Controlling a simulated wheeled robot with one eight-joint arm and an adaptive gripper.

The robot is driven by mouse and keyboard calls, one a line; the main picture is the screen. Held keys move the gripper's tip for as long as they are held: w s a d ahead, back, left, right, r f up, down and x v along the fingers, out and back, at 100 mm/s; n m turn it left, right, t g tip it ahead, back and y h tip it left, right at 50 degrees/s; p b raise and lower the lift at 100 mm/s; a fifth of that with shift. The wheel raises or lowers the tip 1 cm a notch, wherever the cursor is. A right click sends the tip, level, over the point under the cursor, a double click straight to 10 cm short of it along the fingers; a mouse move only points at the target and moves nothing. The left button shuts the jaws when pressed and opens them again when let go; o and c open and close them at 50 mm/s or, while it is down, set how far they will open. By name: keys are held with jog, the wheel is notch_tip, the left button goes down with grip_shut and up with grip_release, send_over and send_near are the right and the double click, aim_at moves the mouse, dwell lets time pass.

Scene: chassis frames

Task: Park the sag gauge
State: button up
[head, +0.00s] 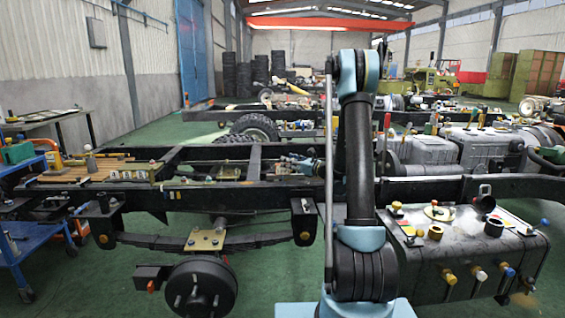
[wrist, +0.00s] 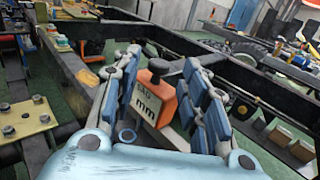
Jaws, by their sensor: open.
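The sag gauge (wrist: 154,93) shows in the wrist view as an orange block with a pale face marked "SAG mm" and a dark round knob on top. A grey bar runs beneath it. My gripper (wrist: 162,60) is open, with its two blue-padded fingers on either side of the gauge. I cannot tell whether either pad touches it. In the head view my gripper (head: 300,163) is small, over the chassis frame and partly behind my arm; I cannot make out the gauge there.
Dark chassis rails (head: 255,195) cross the view. A yellowish bolted plate (head: 207,240) sits on the leaf spring (head: 160,240). A wooden board (head: 95,170) with small items lies at left, near a blue cart (head: 25,240). A black tank (head: 455,250) with loose parts stands at right.

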jog(key=shift+x, duration=2.45)
jog(key=shift+c, duration=0.5)
grip_shut()
